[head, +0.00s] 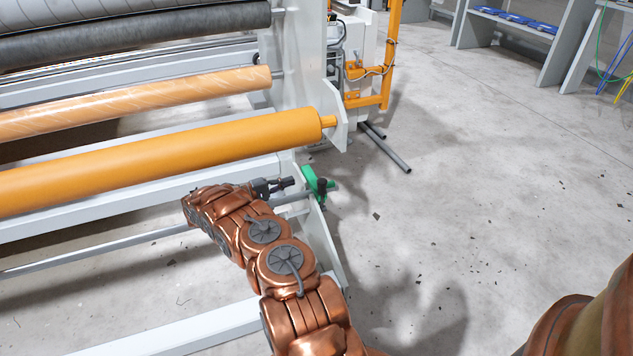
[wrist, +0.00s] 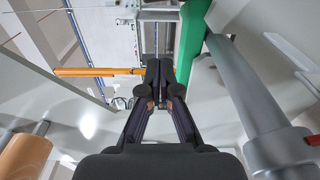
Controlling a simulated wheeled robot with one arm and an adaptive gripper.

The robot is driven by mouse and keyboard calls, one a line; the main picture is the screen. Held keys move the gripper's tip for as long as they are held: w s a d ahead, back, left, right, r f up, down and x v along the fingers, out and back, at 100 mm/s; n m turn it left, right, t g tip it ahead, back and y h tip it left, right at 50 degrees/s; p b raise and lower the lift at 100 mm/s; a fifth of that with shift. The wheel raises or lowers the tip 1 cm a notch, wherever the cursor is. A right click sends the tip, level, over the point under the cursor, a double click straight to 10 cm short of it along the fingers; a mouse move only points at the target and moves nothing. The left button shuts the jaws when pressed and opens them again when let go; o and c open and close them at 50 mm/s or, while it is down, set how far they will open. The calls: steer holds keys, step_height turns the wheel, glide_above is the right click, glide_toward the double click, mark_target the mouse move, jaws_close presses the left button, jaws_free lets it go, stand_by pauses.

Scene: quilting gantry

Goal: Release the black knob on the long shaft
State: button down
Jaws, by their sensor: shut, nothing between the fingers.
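The black knob (head: 321,187) sits at the right end of the grey long shaft (head: 120,246), beside a green bracket (head: 309,176) on the white frame plate. My gripper (head: 289,182) is just left of the green bracket, above the shaft, with its fingers pointing right toward the bracket. In the wrist view my gripper (wrist: 160,68) is shut and empty. There the green bracket (wrist: 190,38) rises just right of the fingertips, and the grey shaft (wrist: 245,85) runs along the right side. I cannot make out the knob in the wrist view.
An orange roller (head: 160,155) lies behind my arm, with a wooden-looking roller (head: 140,100) beyond it. The white end plate (head: 321,245) stands right of my arm. Grey floor (head: 440,220) to the right is open. Thin grey bars (head: 385,148) lie near the machine's foot.

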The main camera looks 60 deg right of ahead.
mark_target(315, 189)
steer(key=b+x, duration=0.3)
steer(key=x, duration=0.7)
steer(key=shift+f, duration=0.15)
steer(key=shift+s+a, duration=0.3)
steer(key=shift+a, duration=0.2)
steer(key=shift+s+a+r+b, duration=0.2)
steer(key=shift+s+a+b, duration=0.5)
steer(key=shift+s+a, duration=0.35)
